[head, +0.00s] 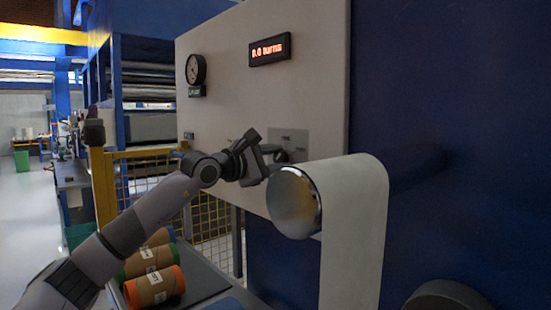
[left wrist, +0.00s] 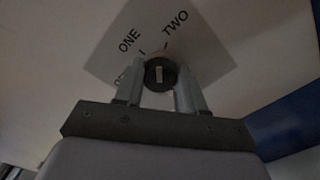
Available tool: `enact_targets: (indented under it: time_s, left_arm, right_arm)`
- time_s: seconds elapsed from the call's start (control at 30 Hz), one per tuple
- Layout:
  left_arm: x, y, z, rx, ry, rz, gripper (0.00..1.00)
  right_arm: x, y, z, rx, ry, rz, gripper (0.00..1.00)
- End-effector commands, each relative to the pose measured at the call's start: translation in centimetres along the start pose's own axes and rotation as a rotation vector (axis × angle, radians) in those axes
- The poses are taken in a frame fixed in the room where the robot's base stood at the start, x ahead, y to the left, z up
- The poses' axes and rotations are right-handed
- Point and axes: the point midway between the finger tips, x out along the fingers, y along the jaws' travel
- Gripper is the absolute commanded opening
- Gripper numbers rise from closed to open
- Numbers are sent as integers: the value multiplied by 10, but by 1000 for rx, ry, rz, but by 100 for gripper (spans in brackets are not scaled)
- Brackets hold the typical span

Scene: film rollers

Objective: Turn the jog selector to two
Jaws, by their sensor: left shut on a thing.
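The jog selector (left wrist: 160,75) is a small dark round knob with a pale pointer bar, set on a light plate (left wrist: 205,58) marked ONE and TWO in the left wrist view. The lettering also runs off toward a partly hidden mark at lower left. The two fingers of my left gripper (left wrist: 160,90) are closed on the knob from both sides. The pale bar stands nearly upright in that view, below the gap between ONE and TWO. In the head view my left gripper (head: 268,158) is at the panel's plate (head: 292,136) and hides most of the knob. My right gripper is not in view.
The pale panel (head: 230,100) carries a round gauge (head: 195,69) and a red display (head: 270,50) reading 0.0 turns. A shiny roller (head: 294,203) with a white web (head: 352,225) juts out just right of my left gripper. Cardboard rolls (head: 154,287) lie below my arm.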

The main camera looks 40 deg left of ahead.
Motion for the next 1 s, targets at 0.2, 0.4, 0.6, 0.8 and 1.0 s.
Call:
enact_targets:
  time_s: [0.2, 0.4, 0.6, 0.8, 1.0]
  left_arm:
    - [0, 0, 0, 153, 0, 0, 9]
    - [0, -1, 0, 245, 0, -1, 9]
    - [0, -1, 0, 290, 0, -1, 9]
    - [0, -1, 0, 304, 0, -1, 9]
    - [0, -1, 0, 304, 0, -1, 9]
  right_arm:
    - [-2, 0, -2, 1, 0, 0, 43]
    - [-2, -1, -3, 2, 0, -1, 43]
    - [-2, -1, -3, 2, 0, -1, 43]
    - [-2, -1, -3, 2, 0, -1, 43]
    - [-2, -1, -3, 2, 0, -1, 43]
